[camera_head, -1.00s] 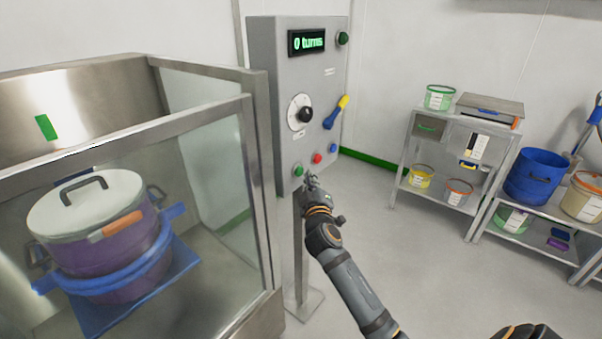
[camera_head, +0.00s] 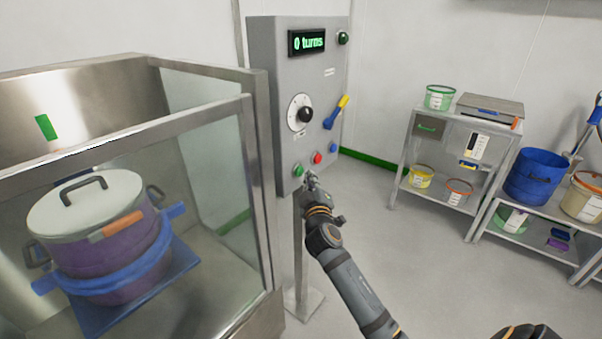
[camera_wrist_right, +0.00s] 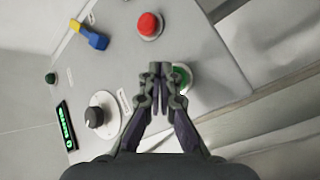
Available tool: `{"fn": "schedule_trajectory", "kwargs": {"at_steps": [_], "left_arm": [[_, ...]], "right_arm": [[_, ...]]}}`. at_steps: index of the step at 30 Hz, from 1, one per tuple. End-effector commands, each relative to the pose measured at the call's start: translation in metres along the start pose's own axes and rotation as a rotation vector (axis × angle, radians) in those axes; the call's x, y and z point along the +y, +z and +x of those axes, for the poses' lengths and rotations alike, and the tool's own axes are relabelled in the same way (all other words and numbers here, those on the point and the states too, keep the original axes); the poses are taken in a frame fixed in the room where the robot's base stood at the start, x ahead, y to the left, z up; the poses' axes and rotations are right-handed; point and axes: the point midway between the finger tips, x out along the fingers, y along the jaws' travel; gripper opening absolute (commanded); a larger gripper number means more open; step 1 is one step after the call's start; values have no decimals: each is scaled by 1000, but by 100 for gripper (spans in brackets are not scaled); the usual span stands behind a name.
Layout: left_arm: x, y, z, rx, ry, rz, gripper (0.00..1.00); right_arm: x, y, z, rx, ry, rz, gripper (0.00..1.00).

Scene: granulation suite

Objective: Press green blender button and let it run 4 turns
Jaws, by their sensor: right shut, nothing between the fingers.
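The grey control panel (camera_head: 283,80) stands on a post beside the glass-walled blender enclosure. Its display (camera_head: 307,42) reads "0 turns". My right gripper (camera_head: 311,178) is shut and empty, just in front of the panel near the green button. In the right wrist view its fingertips (camera_wrist_right: 161,68) partly cover the green button (camera_wrist_right: 182,78); I cannot tell whether they touch it. My left gripper is not in view.
A purple drum (camera_head: 95,240) with a white lid and blue strap sits inside the enclosure (camera_head: 215,160). The panel also has a black knob (camera_head: 305,114) and a yellow-blue lever switch (camera_head: 337,112). Shelves (camera_head: 446,195) with tubs stand at right. The floor between is clear.

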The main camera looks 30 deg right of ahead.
Motion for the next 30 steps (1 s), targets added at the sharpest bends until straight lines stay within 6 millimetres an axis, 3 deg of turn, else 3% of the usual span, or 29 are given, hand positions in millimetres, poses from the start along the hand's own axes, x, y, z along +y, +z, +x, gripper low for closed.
{"fn": "schedule_trajectory", "kwargs": {"at_steps": [30], "left_arm": [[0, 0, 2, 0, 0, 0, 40]], "right_arm": [[-6, -6, 9, -1, 0, 0, 0]]}}
